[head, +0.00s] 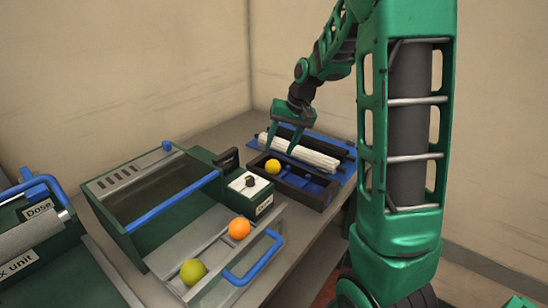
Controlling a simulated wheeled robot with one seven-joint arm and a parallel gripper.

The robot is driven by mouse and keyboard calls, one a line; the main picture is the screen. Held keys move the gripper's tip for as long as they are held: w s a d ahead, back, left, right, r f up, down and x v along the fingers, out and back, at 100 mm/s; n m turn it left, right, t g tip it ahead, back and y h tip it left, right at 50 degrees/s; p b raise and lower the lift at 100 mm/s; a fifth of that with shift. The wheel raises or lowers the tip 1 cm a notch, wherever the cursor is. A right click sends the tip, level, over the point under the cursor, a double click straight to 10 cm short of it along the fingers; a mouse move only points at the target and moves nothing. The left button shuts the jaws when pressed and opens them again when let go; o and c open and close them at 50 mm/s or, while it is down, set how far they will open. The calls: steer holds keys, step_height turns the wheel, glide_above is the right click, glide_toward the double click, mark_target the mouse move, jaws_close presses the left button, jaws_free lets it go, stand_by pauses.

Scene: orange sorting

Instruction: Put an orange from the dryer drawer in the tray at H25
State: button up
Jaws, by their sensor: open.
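An orange fruit (239,228) lies in the pulled-out drawer (213,255) of the green machine, near the drawer's back right. A yellow-green fruit (193,271) lies in the same drawer at its front left. A dark tray (302,198) with a blue inside stands at the back right of the bench. A yellow-orange fruit (272,166) sits at its left end. My gripper (280,149) is open and empty, with fingers pointing down, above the back of the tray near that fruit. No H25 marking is readable.
The green machine (125,215) has a blue bar across its front, and a blue handle (255,258) is on the drawer. White rollers (300,152) lie behind the tray. Walls close the back.

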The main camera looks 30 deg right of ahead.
steer(key=s+r+g+h, duration=0.1)
steer(key=s+r, duration=0.2)
steer(key=s, duration=0.5)
steer(key=s+r, duration=0.2)
steer(key=s, duration=0.6)
steer(key=s+f+m+g+h, duration=0.1)
steer(key=s+f+g, duration=0.1)
steer(key=s, duration=1.7)
steer(key=shift+a+f, duration=0.3)
steer(key=shift+f, duration=0.2)
steer(key=shift+w+f, duration=0.25)
steer(key=shift+w, duration=0.4)
